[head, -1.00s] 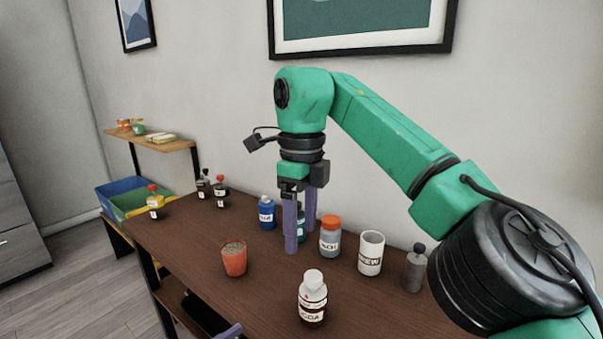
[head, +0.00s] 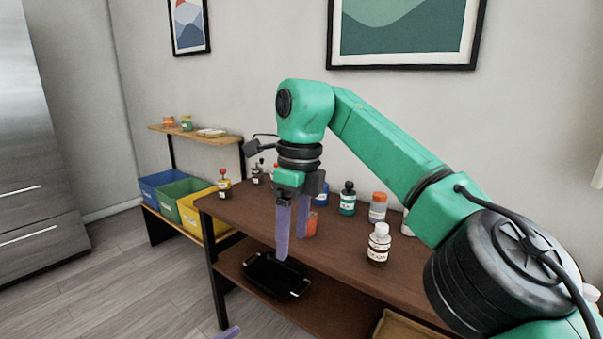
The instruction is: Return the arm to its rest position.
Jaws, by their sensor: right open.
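My right arm (head: 385,150) is green and reaches in from the right, with its elbow raised and its wrist pointing down. My right gripper (head: 292,245) has two purple fingers, which are apart with nothing held between them. It hangs in front of the table's near edge, partly covering an orange cup (head: 312,226). Of my left gripper, only a purple fingertip (head: 228,333) shows at the bottom edge, so its opening is hidden.
The brown table (head: 340,245) carries several bottles, including a white-capped bottle (head: 379,243) and a green bottle (head: 347,199). A black tray (head: 272,275) lies on its lower shelf. Blue (head: 160,188), green and yellow bins stand at left. Floor (head: 120,285) at front left is clear.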

